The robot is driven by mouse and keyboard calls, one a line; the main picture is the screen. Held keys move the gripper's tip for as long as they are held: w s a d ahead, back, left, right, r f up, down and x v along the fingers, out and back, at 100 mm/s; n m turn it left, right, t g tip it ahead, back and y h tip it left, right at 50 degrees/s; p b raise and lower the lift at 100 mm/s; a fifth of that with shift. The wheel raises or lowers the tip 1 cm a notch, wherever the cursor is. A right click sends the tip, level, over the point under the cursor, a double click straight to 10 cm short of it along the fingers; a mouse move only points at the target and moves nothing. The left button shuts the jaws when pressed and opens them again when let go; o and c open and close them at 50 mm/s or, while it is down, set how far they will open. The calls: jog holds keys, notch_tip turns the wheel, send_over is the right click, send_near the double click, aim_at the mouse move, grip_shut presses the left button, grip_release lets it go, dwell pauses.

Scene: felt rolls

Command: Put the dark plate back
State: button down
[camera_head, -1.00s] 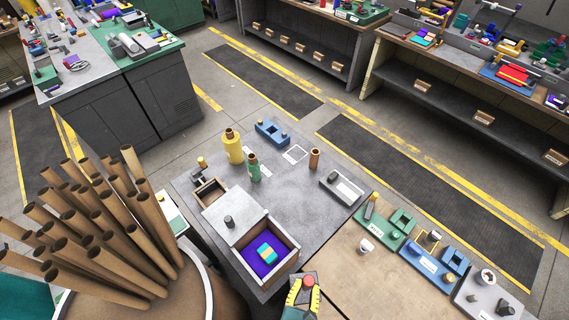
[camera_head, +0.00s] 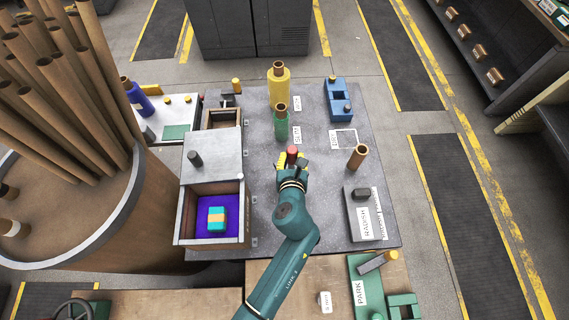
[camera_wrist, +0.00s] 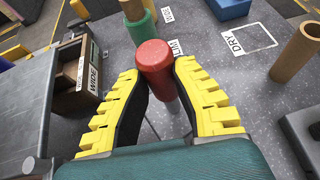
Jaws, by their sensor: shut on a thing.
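My gripper (camera_head: 291,162) is over the middle of the grey bench, with its yellow fingers closed on a red round-topped piece (camera_head: 292,152). In the wrist view the red piece (camera_wrist: 154,58) sits between the fingertips; its lower end is partly hidden. No separate dark plate can be named for sure. A grey plate with a dark knob (camera_head: 212,148) lies at the back of an open box (camera_head: 242,222), left of my gripper. The box's purple inside holds a teal and orange block (camera_head: 217,219).
A green bottle (camera_head: 281,128) and a yellow bottle (camera_head: 279,86) stand just beyond my gripper. A brown tube (camera_head: 357,157), a blue block (camera_head: 338,100) and a dark grey block (camera_head: 362,214) are to the right. A bin of brown tubes (camera_head: 75,90) is at left. An outlined square (camera_head: 344,139) is bare.

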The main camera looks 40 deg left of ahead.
jog(key=a, duration=0.1)
jog(key=a+f+n+b, duration=0.1)
jog(key=a, duration=0.1)
jog(key=shift+w+a+f+g+y, duration=0.15)
jog(key=shift+a+g+y, duration=0.1)
jog(key=shift+g+y, duration=0.15)
jog(key=shift+a, duration=0.1)
jog(key=shift+r+p, duration=0.3)
jog(key=shift+p, duration=0.2)
notch_tip(320, 180, down, 6)
jog(key=b, duration=0.4)
jog(key=shift+f+b, duration=0.15)
jog(key=shift+b, duration=0.2)
jog(key=shift+f+b, duration=0.4)
jog(key=shift+f, duration=0.1)
jog(key=c, duration=0.9)
grip_release()
jog(key=shift+c, duration=0.2)
jog(key=shift+f, duration=0.15)
jog(key=v, duration=1.2)
